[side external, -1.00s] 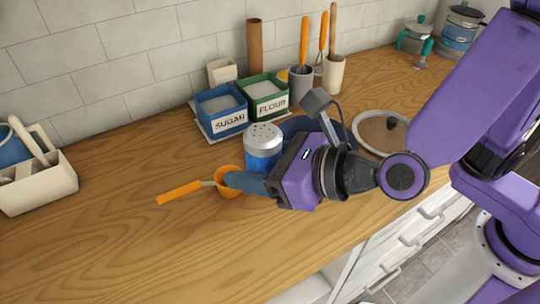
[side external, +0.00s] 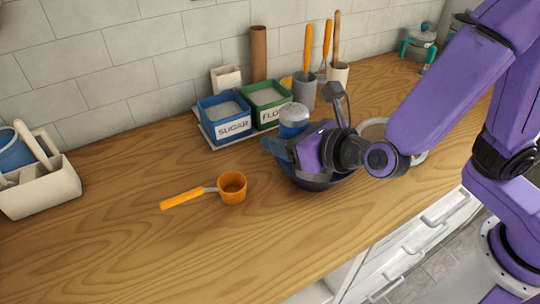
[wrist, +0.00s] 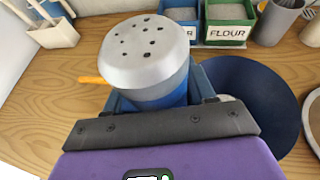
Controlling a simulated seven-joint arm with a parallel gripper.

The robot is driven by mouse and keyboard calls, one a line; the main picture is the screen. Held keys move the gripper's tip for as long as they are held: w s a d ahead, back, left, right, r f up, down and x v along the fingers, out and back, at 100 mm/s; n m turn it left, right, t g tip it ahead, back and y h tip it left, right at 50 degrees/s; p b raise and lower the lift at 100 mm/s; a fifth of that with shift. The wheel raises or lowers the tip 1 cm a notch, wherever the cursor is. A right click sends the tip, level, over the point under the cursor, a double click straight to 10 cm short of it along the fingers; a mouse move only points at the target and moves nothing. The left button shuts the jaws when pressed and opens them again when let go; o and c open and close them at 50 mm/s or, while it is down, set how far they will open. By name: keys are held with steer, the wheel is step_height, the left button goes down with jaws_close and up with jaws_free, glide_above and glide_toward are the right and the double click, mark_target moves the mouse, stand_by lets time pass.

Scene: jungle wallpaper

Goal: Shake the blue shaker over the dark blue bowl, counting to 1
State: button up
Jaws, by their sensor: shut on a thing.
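The blue shaker (side external: 293,121) has a silver lid with holes and is upright. My gripper (side external: 280,148) is shut on it and holds it above the left part of the dark blue bowl (side external: 312,183), which is partly hidden behind my gripper. In the wrist view the shaker (wrist: 150,60) fills the upper left, with its holed lid toward the camera. The bowl (wrist: 250,105) lies beyond it to the right.
An orange measuring cup (side external: 232,187) lies left of the bowl. Sugar (side external: 225,120) and flour (side external: 267,105) boxes stand behind on a tray. A grey utensil holder (side external: 304,92) stands near the wall. The counter's left middle is clear.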

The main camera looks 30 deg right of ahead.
steer(key=w+d+f+m+h, duration=0.3)
steer(key=w+d+h, duration=0.1)
steer(key=d, duration=0.6)
steer(key=shift+w+d+t, duration=0.2)
steer(key=shift+d+t, duration=0.1)
steer(key=shift+d, duration=0.1)
steer(key=shift+s+d+f+n+h, duration=0.1)
steer(key=shift+d+f+n+h, duration=0.45)
steer(key=shift+d+n, duration=0.2)
steer(key=shift+d+f+n+h, duration=0.5)
steer(key=shift+d+n+h, duration=0.1)
steer(key=shift+n, duration=0.15)
steer(key=shift+d+n+h, duration=0.65)
steer(key=shift+d+n, duration=0.1)
steer(key=shift+n, duration=0.25)
